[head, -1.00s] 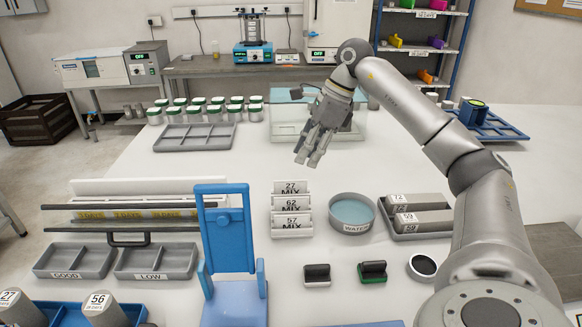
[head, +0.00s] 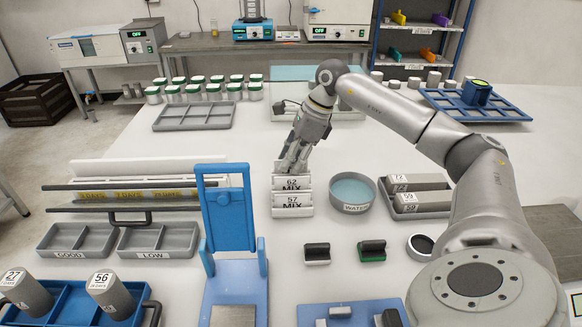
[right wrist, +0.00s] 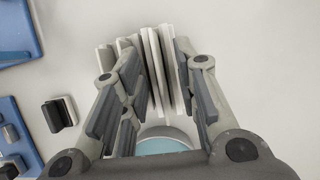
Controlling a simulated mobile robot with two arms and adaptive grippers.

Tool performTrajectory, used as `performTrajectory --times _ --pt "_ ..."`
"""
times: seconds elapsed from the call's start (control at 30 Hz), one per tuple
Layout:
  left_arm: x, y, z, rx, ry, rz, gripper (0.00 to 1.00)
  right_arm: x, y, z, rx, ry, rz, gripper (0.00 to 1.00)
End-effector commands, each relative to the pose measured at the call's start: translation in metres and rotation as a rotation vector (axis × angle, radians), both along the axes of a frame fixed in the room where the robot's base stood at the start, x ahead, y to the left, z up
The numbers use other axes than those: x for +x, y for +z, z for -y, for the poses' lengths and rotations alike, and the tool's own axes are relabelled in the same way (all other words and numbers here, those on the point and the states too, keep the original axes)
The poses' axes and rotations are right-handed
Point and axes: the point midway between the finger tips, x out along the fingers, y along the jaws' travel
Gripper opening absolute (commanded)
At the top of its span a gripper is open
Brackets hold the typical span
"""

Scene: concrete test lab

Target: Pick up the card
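White cards stand in a small rack on the table, one behind another. In the head view the "62 MIX" card (head: 292,184) and the "57 MIX" card (head: 292,201) can be read. The rearmost card is mostly hidden by my right gripper (head: 290,163), which points down over the back of the rack. In the right wrist view the fingers of the right gripper (right wrist: 157,78) are apart, with white upright plates, the rear card (right wrist: 168,60) among them, between the fingertips. Contact cannot be told. My left gripper is not in view.
A water bowl (head: 352,191) stands right of the cards, close to the gripper. A blue stand (head: 229,215) is at the left front. Grey cylinders (head: 418,184) lie in a tray to the right. A grey divided tray (head: 195,116) and capped jars are behind.

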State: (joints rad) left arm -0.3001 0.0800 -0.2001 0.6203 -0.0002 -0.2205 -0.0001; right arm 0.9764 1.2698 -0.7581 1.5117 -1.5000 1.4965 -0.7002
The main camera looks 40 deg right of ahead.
Motion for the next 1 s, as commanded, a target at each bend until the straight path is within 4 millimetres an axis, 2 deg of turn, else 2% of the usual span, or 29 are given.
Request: performTrajectory --times 0.27,0.5,1.0 --pt "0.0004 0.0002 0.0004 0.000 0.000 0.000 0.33 0.0007 -0.0039 -0.0010 -0.001 0.000 -0.001 0.29" --pt "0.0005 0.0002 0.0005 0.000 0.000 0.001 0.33 0.0006 -0.0036 -0.0009 -0.001 0.000 -0.001 0.00" --pt "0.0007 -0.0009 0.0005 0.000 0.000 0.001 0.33 0.0014 0.0023 -0.0009 0.000 -0.001 0.003 0.00"
